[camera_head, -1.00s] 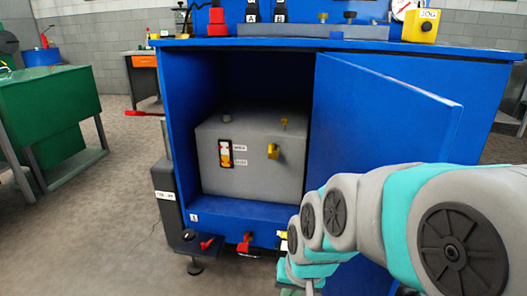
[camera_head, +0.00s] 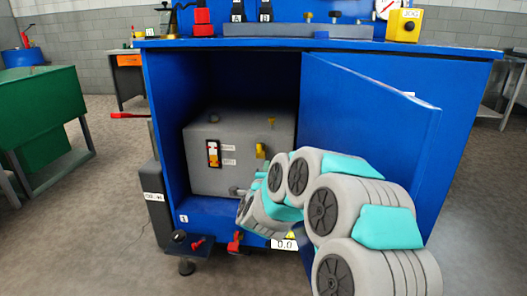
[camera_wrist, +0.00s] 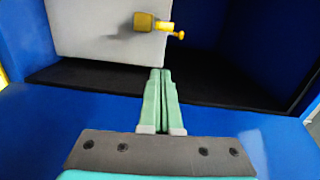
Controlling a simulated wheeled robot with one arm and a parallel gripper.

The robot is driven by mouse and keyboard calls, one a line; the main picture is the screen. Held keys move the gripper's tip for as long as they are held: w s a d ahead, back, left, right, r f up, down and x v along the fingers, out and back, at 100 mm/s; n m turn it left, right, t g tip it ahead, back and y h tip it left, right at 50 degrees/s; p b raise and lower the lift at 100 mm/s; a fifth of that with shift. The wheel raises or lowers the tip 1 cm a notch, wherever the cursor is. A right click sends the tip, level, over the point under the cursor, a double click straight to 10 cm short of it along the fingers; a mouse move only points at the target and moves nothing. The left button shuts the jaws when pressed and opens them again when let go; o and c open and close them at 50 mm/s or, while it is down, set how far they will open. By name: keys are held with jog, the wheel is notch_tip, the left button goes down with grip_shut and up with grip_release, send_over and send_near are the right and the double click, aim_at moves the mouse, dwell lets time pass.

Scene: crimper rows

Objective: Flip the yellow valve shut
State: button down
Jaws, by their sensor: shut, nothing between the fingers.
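The yellow valve (camera_head: 261,150) is on the front face of a grey tank (camera_head: 240,174) inside the open blue cabinet. In the wrist view the yellow valve (camera_wrist: 150,22) shows a block with a short handle sticking out to the right, near the top edge of the grey tank's (camera_wrist: 95,32) face. My gripper (camera_wrist: 160,72) is shut and empty. Its green fingertips point into the cabinet, below the valve in the picture and apart from it. In the head view my arm partly hides the tank's lower right, and the fingers cannot be made out clearly.
The blue cabinet door (camera_head: 370,140) stands open on the right, close to my arm. Red-handled valves (camera_head: 234,243) sit below the cabinet opening. The cabinet floor (camera_wrist: 75,98) before the tank is clear.

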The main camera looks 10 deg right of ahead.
aim_at(260, 145)
jog(key=shift+w+d+r+m+h, duration=0.1)
jog(key=shift+d+m+h, duration=0.4)
jog(key=shift+d, duration=0.1)
jog(key=w+p, duration=0.2)
jog(key=w, duration=0.9)
jog(key=shift+w+a, duration=0.1)
jog(key=shift+w, duration=0.25)
jog(key=shift+a, duration=0.1)
jog(key=shift+a+m+h, duration=0.2)
jog(key=shift+m+h, duration=0.1)
jog(key=shift+h, duration=0.2)
